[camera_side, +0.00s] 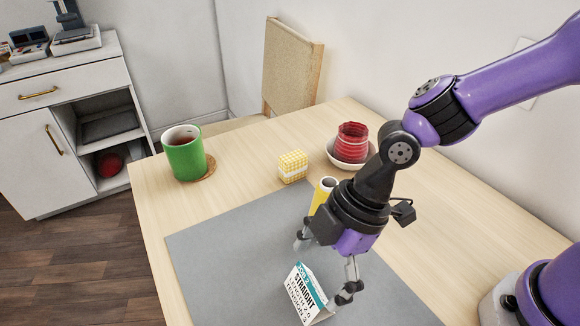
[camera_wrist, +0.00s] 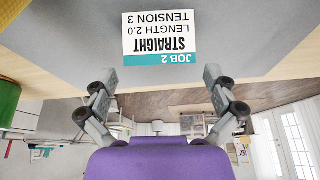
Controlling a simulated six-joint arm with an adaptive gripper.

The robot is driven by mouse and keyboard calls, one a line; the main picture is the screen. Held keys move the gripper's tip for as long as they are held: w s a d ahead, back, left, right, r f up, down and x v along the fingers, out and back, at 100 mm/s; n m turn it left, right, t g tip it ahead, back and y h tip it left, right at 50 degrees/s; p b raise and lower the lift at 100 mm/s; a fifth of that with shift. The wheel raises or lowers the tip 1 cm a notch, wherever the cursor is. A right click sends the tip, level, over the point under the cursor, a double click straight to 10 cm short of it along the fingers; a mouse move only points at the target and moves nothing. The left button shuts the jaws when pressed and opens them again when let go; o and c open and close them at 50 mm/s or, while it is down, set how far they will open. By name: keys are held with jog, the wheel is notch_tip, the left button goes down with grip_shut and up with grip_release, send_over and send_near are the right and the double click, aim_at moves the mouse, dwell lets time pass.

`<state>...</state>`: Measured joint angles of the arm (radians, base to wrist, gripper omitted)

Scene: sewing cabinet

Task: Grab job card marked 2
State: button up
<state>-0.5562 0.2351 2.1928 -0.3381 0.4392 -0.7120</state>
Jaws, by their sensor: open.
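The job card (camera_side: 304,294) is a white folded card with a teal band, standing like a tent on the grey mat (camera_side: 220,245). In the wrist view the card (camera_wrist: 160,40) appears upside down, and its band reads JOB 2, above STRAIGHT, LENGTH 2.0 and TENSION 3. My gripper (camera_side: 324,270) is open and empty. In the side view its fingers are just above and behind the card, one near the card's right end. In the wrist view the card lies beyond the gap between the fingertips (camera_wrist: 160,76). I cannot tell whether they touch it.
A yellow cylinder (camera_side: 321,196) stands behind my gripper, partly hidden. The mat's left part is clear.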

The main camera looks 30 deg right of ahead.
aim_at(310, 291)
jog(key=shift+x, duration=1.4)
jog(key=c, duration=0.4)
jog(key=shift+c, duration=0.2)
